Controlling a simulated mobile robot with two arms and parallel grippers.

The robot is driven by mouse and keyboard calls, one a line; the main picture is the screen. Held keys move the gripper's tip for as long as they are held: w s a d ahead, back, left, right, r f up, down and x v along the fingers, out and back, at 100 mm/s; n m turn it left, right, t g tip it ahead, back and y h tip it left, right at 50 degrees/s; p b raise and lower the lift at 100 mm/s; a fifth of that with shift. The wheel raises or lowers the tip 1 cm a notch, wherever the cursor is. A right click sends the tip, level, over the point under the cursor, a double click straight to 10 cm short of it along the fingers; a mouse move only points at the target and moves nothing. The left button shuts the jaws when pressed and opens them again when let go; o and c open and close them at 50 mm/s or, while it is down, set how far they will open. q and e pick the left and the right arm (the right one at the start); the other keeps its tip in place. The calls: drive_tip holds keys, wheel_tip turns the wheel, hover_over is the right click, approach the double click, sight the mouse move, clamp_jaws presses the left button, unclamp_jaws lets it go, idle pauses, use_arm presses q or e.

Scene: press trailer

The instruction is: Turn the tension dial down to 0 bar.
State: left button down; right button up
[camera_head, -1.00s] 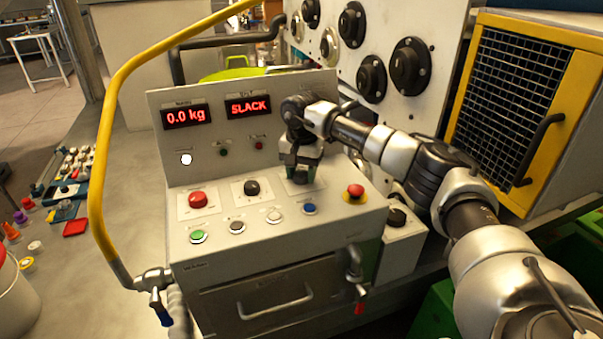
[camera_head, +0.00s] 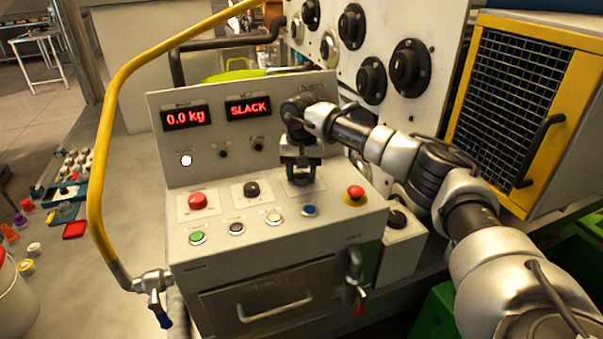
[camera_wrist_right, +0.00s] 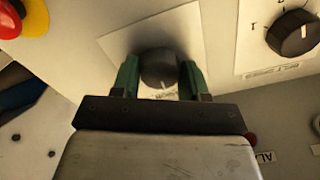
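The dial under my right gripper (camera_head: 301,172) is a black round knob (camera_wrist_right: 159,66) on a white plate, on the sloped control panel (camera_head: 330,210). Its label is mostly hidden by the gripper, so I cannot read it. In the right wrist view the two green fingers (camera_wrist_right: 160,78) stand on either side of the knob and appear to touch it. A pale pointer mark shows on the knob's near side. The scale is not readable. A display (camera_head: 248,107) reads SLACK. My left gripper is not in view.
A second black dial (camera_head: 251,188) and a red knob (camera_head: 198,201) sit left of the gripper. A red mushroom button (camera_head: 355,192) on yellow is close on its right. A yellow rail (camera_head: 98,150) curves along the left.

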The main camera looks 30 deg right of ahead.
sight(302, 175)
drive_tip(key=o, duration=0.4)
wheel_tip(302, 175, up, 11)
drive_tip(key=shift+b, duration=0.95)
drive_tip(key=shift+f, duration=0.1)
